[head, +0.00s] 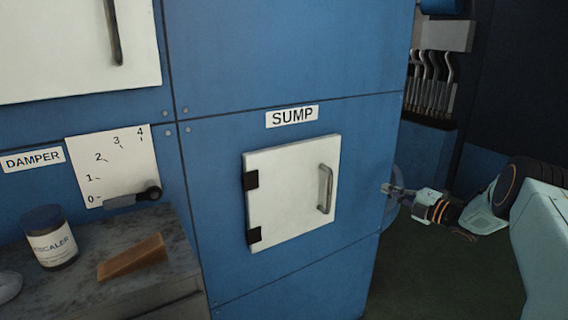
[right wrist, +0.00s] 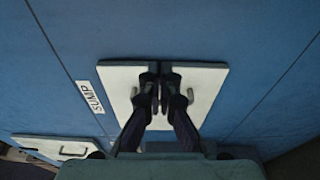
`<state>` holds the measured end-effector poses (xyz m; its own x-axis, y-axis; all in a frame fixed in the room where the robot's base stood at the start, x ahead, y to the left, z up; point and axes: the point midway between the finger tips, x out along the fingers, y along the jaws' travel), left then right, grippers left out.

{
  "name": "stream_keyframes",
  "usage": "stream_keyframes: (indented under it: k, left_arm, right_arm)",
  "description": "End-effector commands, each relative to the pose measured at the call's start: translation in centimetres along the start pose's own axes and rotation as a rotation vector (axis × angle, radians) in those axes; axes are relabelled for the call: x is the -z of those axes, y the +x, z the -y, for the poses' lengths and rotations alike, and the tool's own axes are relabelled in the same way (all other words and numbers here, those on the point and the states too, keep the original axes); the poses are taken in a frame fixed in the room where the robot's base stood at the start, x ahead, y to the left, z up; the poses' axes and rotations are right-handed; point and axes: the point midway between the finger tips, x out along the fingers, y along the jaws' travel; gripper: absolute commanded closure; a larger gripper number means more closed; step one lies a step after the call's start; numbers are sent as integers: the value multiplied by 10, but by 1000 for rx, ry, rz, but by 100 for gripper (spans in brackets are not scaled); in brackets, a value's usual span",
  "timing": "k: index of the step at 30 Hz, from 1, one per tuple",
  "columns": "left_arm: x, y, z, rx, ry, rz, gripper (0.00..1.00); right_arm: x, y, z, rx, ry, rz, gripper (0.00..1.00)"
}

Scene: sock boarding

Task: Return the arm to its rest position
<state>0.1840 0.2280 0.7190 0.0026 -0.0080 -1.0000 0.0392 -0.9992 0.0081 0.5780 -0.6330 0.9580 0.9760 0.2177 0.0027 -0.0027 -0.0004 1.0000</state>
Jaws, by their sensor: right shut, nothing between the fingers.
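My right gripper (head: 388,188) is at the right of the head view, to the right of the blue cabinet's edge and apart from the sump door. Its two dark fingers (right wrist: 157,88) are shut and empty in the right wrist view. My right arm comes in from the right edge. The white sump door (head: 285,205) is shut flat on the blue cabinet, with black hinges at its left and a grey handle (head: 325,189) at its right. It also shows in the right wrist view (right wrist: 205,88), partly hidden behind the fingers. My left gripper is not in view.
A grey counter (head: 180,235) at lower left holds a descaler jar (head: 50,240) and an orange-brown wedge (head: 133,256). The damper scale (head: 108,168) has its dark lever near 0. Several levers (head: 430,80) stand at the upper right. Dark floor (head: 440,280) is clear.

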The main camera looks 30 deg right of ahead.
Motion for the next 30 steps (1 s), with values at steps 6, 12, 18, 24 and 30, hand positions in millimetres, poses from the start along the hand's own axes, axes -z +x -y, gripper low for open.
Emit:
stream_keyframes:
  k: [6, 12, 18, 24, 30]
  left_arm:
    - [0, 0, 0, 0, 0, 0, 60]
    - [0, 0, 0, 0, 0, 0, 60]
    - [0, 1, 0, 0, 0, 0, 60]
    - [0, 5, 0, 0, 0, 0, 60]
    - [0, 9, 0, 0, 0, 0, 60]
  right_arm:
    - [0, -1, 1, 3, 30, 2, 100]
    - [-11, -7, 28, 7, 348, 153, 100]
    - [32, 4, 90, 49, 780, 303, 100]
    - [126, 5, 170, 183, 1221, 485, 100]
    - [235, -28, 235, 375, 1525, 709, 100]
